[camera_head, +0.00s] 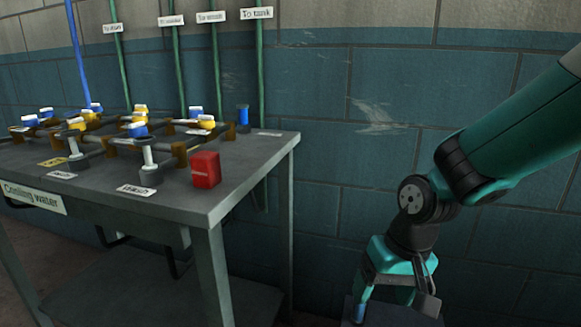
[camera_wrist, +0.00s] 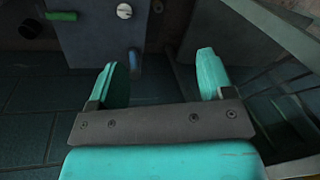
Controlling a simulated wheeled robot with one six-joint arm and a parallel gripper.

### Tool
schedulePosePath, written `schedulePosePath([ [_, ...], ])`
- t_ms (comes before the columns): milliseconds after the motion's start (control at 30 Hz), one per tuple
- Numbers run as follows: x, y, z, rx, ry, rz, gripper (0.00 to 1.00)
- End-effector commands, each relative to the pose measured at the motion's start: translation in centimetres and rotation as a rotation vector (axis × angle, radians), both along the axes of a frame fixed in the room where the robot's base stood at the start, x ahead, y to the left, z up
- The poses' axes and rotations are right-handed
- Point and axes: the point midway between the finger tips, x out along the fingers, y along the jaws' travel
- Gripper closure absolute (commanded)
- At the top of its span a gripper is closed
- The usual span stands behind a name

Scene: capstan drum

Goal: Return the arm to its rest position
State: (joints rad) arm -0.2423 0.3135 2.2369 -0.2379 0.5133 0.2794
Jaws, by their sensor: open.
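My gripper (camera_head: 386,306) is at the lower right of the head view, at the end of my teal arm, pointing down beside the table. In the wrist view my gripper (camera_wrist: 165,80) shows two teal fingers spread wide apart with nothing between them. A dark box-like surface with a white round knob (camera_wrist: 124,11) and a small blue part (camera_wrist: 134,62) lies beyond the fingers in the wrist view.
A grey table (camera_head: 255,165) labelled "Cooling water" stands at left, carrying pipes, several blue and yellow valves and a red block (camera_head: 206,169). Green pipes (camera_head: 261,75) run up the wall behind. The wall area between table and arm is clear.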

Motion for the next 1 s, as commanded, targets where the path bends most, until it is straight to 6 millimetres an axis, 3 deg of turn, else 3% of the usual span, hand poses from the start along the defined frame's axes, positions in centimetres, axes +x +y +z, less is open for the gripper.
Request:
schedulePosePath([
  [33, -1.9, 0.3, 2.4, 0.025, -0.024, 0.061, 0.26],
  [200, -7.9, 0.7, 7.0, 0.084, -0.069, 0.252, 0.26],
  [533, -16.8, 0.7, 11.0, 0.143, -0.147, 0.524, 0.26],
  [600, -16.4, 0.8, 13.5, 0.142, -0.139, 0.516, 0.26],
  [867, -16.3, 0.8, 20.1, 0.141, -0.139, 0.512, 0.26],
  [1000, -16.3, 0.8, 25.1, 0.141, -0.139, 0.511, 0.26],
])
